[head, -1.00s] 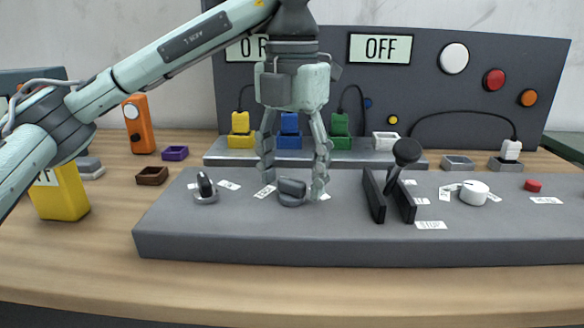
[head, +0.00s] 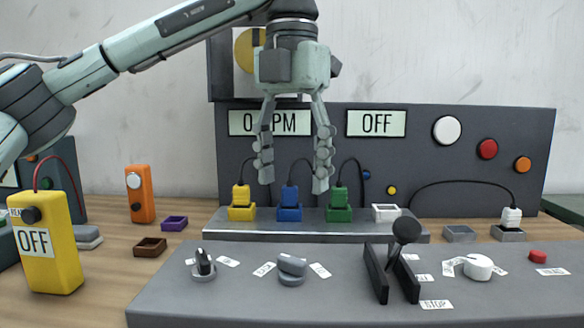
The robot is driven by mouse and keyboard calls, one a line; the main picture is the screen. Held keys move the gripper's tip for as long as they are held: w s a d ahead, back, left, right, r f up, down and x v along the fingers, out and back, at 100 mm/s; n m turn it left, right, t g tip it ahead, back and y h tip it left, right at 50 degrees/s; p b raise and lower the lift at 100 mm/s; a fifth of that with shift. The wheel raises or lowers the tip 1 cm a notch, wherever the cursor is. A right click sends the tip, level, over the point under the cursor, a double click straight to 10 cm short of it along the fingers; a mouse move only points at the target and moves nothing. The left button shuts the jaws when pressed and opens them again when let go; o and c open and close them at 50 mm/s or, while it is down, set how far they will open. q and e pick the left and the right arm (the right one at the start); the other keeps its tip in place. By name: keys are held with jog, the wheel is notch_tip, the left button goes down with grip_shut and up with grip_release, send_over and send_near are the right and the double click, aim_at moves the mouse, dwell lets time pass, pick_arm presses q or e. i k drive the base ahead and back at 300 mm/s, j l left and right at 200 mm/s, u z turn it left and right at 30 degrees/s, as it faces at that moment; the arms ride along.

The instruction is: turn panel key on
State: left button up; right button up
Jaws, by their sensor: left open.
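A small dark upright key-like piece in a round silver base (head: 204,266) stands at the left end of the grey control panel (head: 225,300). To its right is a grey rounded knob (head: 292,269) with a white label on each side; the label print is too small to read. My left gripper (head: 293,184) hangs fingers down, open and empty. In the picture its tips are above the knob, in front of the coloured plugs, apart from the panel. My right gripper is not in view.
A black lever (head: 405,235) between two dark plates, a white dial (head: 478,267) and a red button (head: 538,257) are further right. A yellow box (head: 50,250) reading OFF stands left. Behind are blue (head: 290,205) and green plugs (head: 339,205) and an OFF display (head: 377,123).

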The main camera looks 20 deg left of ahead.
aim_at(204, 271)
jog(key=k, duration=1.5)
